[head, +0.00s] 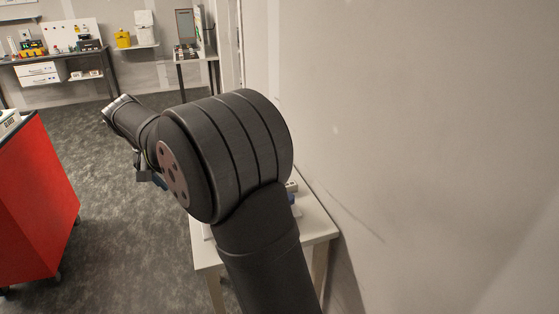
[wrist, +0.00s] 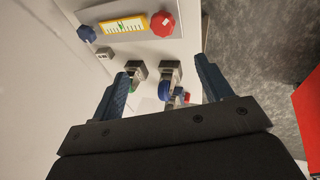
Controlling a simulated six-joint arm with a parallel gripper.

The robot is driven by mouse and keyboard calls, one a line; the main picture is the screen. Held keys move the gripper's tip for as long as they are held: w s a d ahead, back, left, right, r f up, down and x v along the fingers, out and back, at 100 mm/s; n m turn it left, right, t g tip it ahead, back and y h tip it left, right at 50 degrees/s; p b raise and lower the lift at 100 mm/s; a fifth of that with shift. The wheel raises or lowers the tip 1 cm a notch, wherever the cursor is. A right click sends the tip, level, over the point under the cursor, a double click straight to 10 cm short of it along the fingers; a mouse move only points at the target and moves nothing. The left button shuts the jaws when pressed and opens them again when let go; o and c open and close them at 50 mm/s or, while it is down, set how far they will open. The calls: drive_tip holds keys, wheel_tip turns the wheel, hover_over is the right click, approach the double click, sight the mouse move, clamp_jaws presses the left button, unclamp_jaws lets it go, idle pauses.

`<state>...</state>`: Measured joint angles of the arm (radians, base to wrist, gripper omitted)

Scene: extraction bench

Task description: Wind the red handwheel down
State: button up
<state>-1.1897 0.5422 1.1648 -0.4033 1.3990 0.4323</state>
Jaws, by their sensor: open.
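The red handwheel (wrist: 162,24) shows in the wrist view at the top, on a pale panel, right of a yellow scale strip (wrist: 123,26) with dark markings. My gripper (wrist: 165,82) is open, its two dark blue fingers spread wide below the handwheel in the picture. Nothing is held between them, and they are apart from the handwheel. In the head view my arm covers most of the white bench (head: 317,222), and the handwheel cannot be made out there.
A dark blue knob (wrist: 86,33) sits left of the scale strip. Two metal fittings stand below the panel, one with a blue wheel (wrist: 164,91). A wall (head: 400,150) stands close on the right in the head view. A red cabinet (head: 38,200) stands left, with open floor between.

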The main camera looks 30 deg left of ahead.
drive_tip(key=w+d+n+g+y, duration=0.15)
drive_tip(key=w+n+g, duration=0.45)
drive_tip(key=n, duration=1.3)
drive_tip(key=shift+t, duration=0.8)
drive_tip(key=f, duration=0.5)
drive_tip(key=w+f, duration=0.1)
drive_tip(key=f, duration=1.1)
drive_tip(key=shift+w+d+f, duration=0.2)
drive_tip(key=shift+w+f, duration=0.05)
drive_tip(key=shift+c, duration=0.2)
drive_tip(key=c, duration=0.9)
